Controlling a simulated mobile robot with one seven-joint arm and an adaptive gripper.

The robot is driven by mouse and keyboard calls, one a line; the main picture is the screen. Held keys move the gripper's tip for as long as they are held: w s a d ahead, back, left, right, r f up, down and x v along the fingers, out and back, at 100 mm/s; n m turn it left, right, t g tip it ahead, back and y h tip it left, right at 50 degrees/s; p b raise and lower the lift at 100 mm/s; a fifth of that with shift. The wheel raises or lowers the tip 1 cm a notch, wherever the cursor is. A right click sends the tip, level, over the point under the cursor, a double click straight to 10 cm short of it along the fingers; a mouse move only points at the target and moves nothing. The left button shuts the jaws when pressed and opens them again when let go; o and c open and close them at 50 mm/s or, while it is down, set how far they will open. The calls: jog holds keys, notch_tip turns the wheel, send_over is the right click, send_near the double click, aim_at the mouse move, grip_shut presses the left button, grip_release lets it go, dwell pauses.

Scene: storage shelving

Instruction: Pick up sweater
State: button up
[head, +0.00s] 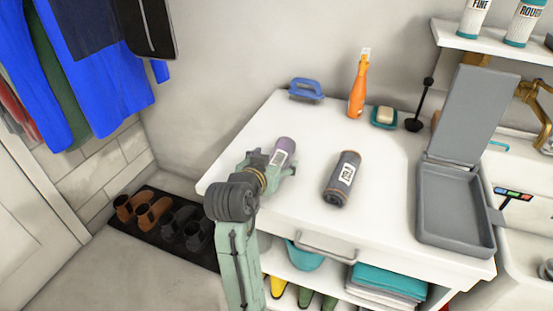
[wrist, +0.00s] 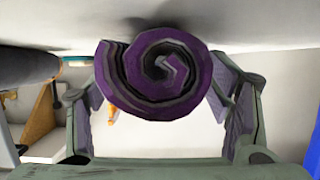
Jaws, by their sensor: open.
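A purple rolled-up cloth (head: 282,151) with a white label, which looks like the sweater, lies on the white counter (head: 305,125) near its left side. In the wrist view its spiral end (wrist: 155,75) faces the camera. My gripper (head: 279,167) is open at the near end of this roll. Its two fingers stand on either side of the roll in the wrist view, with a gap showing at the right finger. Contact on the left side is hard to tell.
A dark grey labelled roll (head: 343,179) lies to the right of the purple one. Behind are a blue brush (head: 306,89), an orange spray bottle (head: 358,88) and a soap dish (head: 384,117). A grey open box (head: 455,205) stands at the right, by the sink.

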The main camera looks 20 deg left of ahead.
jog(key=shift+w+f, duration=0.15)
jog(key=shift+w, duration=0.2)
jog(key=shift+c, duration=0.3)
jog(key=c, duration=1.5)
jog(key=shift+o, duration=0.2)
